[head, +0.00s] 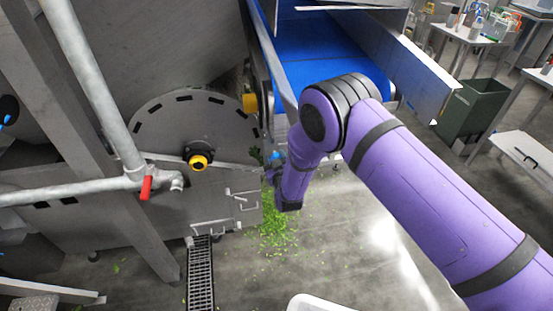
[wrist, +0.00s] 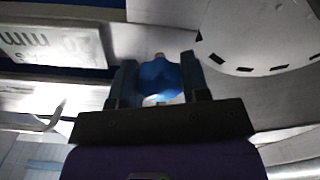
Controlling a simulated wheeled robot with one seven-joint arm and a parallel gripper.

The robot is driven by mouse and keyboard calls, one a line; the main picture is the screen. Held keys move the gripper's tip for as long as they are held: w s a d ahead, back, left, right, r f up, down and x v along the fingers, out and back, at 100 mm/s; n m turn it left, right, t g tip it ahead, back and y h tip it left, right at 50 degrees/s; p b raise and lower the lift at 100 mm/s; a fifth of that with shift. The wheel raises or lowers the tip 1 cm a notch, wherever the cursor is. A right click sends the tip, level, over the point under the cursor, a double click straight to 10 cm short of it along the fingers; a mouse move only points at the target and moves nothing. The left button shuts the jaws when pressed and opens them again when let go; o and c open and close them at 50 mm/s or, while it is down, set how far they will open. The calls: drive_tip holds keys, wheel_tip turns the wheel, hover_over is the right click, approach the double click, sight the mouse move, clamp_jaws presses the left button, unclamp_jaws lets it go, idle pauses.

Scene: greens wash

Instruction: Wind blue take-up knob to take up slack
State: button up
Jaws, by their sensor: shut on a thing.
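The blue take-up knob (wrist: 160,78) sits between the two dark fingers of my gripper (wrist: 160,88) in the wrist view. My gripper is shut on it, one finger on each side. In the head view the knob shows as a small blue patch (head: 275,155) beside the conveyor frame, below the blue belt (head: 318,50). My gripper (head: 271,168) is mostly hidden there by my purple wrist.
A grey machine with a round plate (head: 170,120) and a yellow-ringed hub (head: 198,162) stands at left. Galvanised pipes with a red valve handle (head: 146,188) cross in front of it. Green scraps (head: 275,235) lie on the floor beside a drain grate (head: 200,270).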

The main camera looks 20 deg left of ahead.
drive_tip(key=shift+f+m, duration=0.1)
drive_tip(key=shift+m, duration=0.2)
idle(0.4)
drive_tip(key=o, duration=0.9)
drive_tip(key=v, duration=1)
drive_tip(key=shift+s+d, duration=0.3)
